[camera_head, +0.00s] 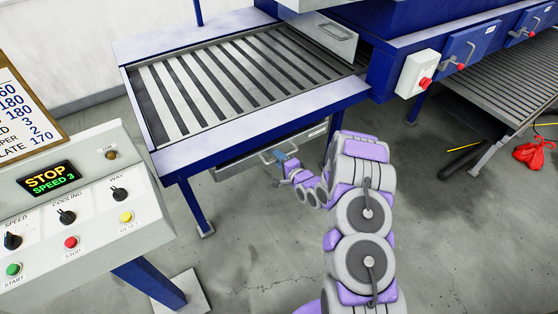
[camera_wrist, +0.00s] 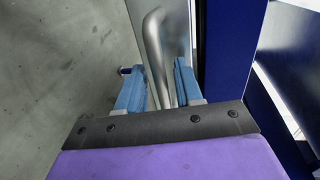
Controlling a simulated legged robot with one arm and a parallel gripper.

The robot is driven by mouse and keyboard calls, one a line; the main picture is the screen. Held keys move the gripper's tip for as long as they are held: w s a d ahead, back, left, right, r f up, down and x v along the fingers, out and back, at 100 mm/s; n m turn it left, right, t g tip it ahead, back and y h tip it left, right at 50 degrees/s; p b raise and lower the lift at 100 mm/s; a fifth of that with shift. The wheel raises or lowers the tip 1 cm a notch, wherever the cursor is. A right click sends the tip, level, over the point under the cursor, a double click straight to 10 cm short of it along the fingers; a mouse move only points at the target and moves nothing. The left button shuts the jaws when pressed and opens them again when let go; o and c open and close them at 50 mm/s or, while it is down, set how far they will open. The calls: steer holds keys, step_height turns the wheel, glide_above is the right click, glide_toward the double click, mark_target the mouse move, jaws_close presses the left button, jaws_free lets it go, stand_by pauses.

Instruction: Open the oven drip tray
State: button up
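The drip tray (camera_head: 236,157) is a grey metal drawer front under the blue conveyor frame, near the middle of the head view. Its bar handle (camera_head: 267,156) sticks out from the front. My gripper (camera_head: 281,158) is at this handle, on its right side. In the wrist view, the bent grey handle (camera_wrist: 155,45) runs between the two blue fingers of my gripper (camera_wrist: 159,88). The fingers are apart, with narrow gaps visible beside the bar. Part of the tray front (camera_wrist: 181,28) shows behind the handle. The tray's inside is hidden.
The slatted conveyor (camera_head: 240,80) lies above the tray. A control panel (camera_head: 80,210) stands at left. Floor in front is clear.

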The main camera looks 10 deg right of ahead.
steer(key=shift+w+a, duration=0.1)
steer(key=shift+w, duration=0.2)
steer(key=shift+c, duration=0.4)
steer(key=shift+s+f, duration=0.1)
jaws_close()
